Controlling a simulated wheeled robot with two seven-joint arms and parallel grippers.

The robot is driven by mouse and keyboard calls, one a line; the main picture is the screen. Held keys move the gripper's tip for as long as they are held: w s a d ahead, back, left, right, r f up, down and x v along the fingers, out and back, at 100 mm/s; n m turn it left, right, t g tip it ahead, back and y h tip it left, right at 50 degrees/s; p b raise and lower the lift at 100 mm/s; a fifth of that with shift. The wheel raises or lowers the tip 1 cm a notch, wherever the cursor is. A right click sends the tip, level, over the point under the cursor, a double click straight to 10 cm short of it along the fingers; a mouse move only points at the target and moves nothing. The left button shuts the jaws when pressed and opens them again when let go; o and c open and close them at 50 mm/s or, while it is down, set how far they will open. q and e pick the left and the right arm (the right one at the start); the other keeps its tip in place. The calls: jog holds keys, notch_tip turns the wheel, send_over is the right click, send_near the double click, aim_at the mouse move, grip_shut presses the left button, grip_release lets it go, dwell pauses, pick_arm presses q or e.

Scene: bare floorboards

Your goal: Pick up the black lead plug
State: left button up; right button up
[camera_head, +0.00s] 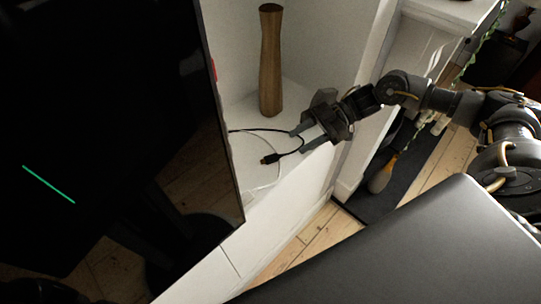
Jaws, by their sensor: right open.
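The black lead plug (269,159) lies on a white ledge (255,108), close to its front edge. Its thin black cable (262,129) comes from behind the dark screen at left and curves around to the plug. My right gripper (299,137) reaches in from the right, just above and right of the plug. Its jaws are open, and the cable's bend passes at or between the fingertips. I cannot tell whether they touch it. The plug itself is outside the jaws. My left gripper is not in view.
A tall wooden vase (271,62) stands on the ledge behind the gripper. A large glossy black screen (110,120) fills the left, its edge close to the cable. A white wall rises behind the ledge. Floorboards (310,238) show below.

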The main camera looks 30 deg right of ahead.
aim_at(286, 156)
jog(key=shift+a+f, duration=0.2)
jog(key=shift+a, duration=0.15)
jog(key=shift+s+a+p, duration=0.15)
jog(key=shift+a+p, duration=0.25)
jog(key=shift+p, duration=0.05)
jog(key=p+x, duration=0.1)
jog(key=x, duration=0.2)
jog(key=shift+a+f, duration=0.2)
jog(key=shift+a, duration=0.05)
jog(key=shift+a+f, duration=0.2)
jog(key=shift+a, duration=0.1)
grip_shut()
